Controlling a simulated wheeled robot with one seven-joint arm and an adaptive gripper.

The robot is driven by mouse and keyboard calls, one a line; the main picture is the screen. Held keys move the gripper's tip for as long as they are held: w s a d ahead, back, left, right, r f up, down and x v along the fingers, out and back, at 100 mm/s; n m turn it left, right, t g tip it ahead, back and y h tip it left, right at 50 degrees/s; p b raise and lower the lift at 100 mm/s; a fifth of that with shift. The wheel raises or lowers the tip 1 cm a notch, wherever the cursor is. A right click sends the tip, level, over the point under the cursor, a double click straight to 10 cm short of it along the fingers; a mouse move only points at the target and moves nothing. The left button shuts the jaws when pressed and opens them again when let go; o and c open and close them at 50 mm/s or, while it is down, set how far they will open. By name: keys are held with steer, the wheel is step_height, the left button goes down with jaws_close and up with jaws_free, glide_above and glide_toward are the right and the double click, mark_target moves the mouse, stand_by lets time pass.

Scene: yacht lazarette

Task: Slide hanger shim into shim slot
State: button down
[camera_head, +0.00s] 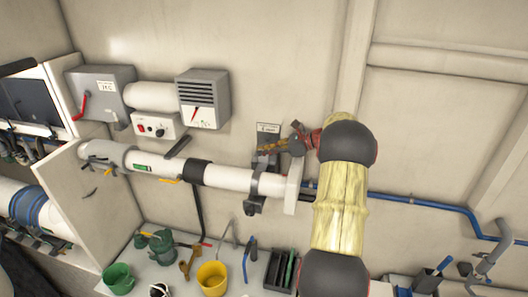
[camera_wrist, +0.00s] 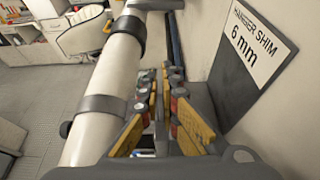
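My gripper (camera_wrist: 162,80) points along the gap between the white pipe (camera_wrist: 92,135) and the wall. In the head view, my gripper (camera_head: 268,149) is just above the pipe, in front of a dark wall plate (camera_head: 268,128). Its yellow fingers stand close together at the tips. A narrow grey strip (camera_wrist: 160,112) shows between them; I cannot tell whether it is the hanger shim or whether it is gripped. A sign reading "HANGER SHIM 6 mm" (camera_wrist: 257,45) is to the right. A dark hanger bracket (camera_head: 257,187) is around the pipe below my gripper. The shim slot is not clearly visible.
A blue pipe (camera_head: 420,202) runs along the wall on the right. A bench (camera_head: 140,275) below holds a green cup (camera_head: 118,279), a yellow cup (camera_head: 212,277) and a dark rack (camera_head: 280,271). A grey vented box (camera_head: 203,97) is on the wall.

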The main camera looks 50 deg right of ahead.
steer(key=c, duration=2.4)
jaws_free()
steer(key=o, duration=0.4)
steer(key=shift+c, duration=0.2)
steer(key=shift+o, duration=0.4)
steer(key=v, duration=1.2)
steer(key=shift+f, duration=0.15)
